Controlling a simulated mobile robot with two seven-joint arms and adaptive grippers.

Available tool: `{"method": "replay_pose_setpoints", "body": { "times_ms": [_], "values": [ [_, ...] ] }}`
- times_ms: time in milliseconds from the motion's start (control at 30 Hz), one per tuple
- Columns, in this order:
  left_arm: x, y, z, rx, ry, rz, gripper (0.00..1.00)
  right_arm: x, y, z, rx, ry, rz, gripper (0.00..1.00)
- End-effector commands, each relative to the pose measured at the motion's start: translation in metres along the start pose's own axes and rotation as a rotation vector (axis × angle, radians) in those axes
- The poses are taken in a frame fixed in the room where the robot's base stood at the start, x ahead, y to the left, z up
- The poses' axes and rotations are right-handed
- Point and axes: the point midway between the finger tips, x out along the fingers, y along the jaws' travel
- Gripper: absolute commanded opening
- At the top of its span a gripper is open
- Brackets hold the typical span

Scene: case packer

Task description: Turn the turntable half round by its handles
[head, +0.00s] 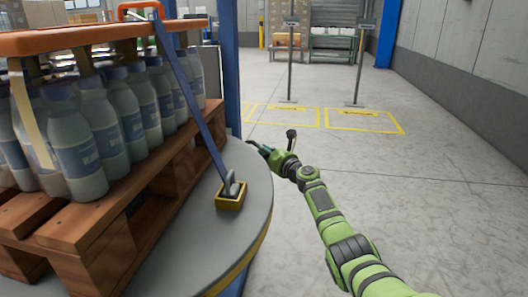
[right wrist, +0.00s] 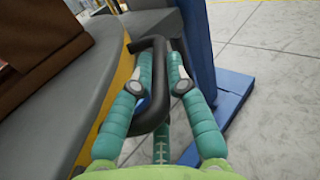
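The turntable (head: 256,190) is a grey disc with a yellow-edged rim, at the left of the head view. It carries a wooden pallet loaded with bottles. Its rim also shows at the left in the right wrist view (right wrist: 92,80). A black looped handle (right wrist: 159,95) stands out beside the rim in the right wrist view. My right gripper (right wrist: 160,62) is at this handle, its teal fingers on both sides of the bar and apparently closed on it. In the head view my right gripper (head: 257,147) is at the disc's right edge. My left gripper is out of view.
The wooden pallet (head: 150,205) holds several bottles (head: 85,160) under an orange top frame (head: 100,36). A blue slanted bar (head: 196,100) runs down to a yellow bracket (head: 230,200) on the disc. A blue post (head: 229,70) stands behind. Floor on the right is open.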

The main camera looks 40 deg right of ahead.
Motion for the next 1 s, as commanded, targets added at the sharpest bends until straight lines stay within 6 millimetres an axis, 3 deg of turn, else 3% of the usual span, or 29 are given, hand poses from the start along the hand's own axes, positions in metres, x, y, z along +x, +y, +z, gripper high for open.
{"method": "replay_pose_setpoints", "body": {
  "times_ms": [533,767,1000],
  "values": [
    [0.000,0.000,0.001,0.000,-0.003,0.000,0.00,-0.007,-0.002,-0.002,-0.003,0.002,-0.003,0.39],
    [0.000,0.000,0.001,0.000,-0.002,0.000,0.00,-0.031,0.000,-0.001,-0.008,0.002,0.001,0.39],
    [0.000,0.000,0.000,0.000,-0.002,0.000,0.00,-0.068,0.001,-0.002,-0.006,0.003,0.002,0.39]
  ]
}}
